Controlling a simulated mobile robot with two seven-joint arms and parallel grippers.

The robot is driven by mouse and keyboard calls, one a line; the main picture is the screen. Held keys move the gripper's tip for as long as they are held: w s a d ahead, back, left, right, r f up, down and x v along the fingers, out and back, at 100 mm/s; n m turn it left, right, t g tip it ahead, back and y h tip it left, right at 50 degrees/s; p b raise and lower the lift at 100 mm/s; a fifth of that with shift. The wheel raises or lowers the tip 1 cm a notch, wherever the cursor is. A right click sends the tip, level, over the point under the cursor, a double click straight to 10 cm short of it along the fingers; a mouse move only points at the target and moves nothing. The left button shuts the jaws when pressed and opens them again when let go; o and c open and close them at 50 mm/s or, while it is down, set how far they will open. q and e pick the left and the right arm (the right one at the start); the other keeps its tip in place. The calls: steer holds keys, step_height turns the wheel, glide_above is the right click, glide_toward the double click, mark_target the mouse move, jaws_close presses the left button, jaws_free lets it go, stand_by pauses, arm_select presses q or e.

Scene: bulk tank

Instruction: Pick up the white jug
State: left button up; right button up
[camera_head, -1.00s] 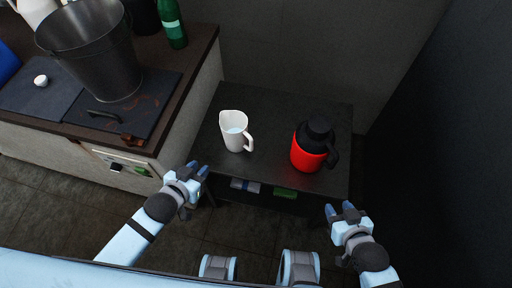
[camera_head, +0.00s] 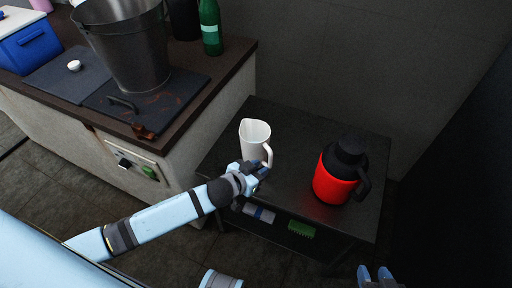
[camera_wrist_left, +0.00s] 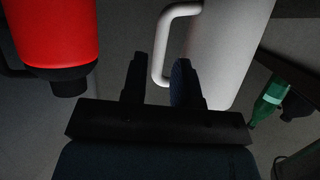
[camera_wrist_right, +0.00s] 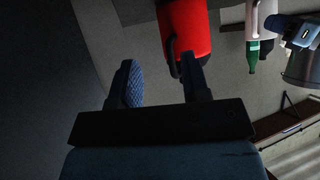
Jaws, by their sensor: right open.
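The white jug (camera_head: 253,146) stands upright on the dark low table, its handle on the right side. My left gripper (camera_head: 261,172) is at the jug's near side, by the handle. In the left wrist view its fingers (camera_wrist_left: 158,80) are apart, with the handle of the jug (camera_wrist_left: 222,50) between them in the picture. I cannot tell whether either finger touches it. My right gripper (camera_head: 376,274) is open and empty at the bottom edge of the head view, away from the jug. Its fingers (camera_wrist_right: 160,82) are apart in the right wrist view.
A red jug with a black top (camera_head: 338,180) stands on the low table (camera_head: 300,127), right of the white jug. A counter at the left holds a grey bucket (camera_head: 130,50) and a green bottle (camera_head: 210,28). A green object (camera_head: 301,229) lies below the tabletop.

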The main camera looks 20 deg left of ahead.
mark_target(269, 163)
arm_select(q)
steer(key=shift+b+x, duration=0.65)
steer(key=shift+x, duration=2.5)
steer(key=shift+a, duration=0.1)
steer(key=shift+c, duration=0.3)
jaws_close()
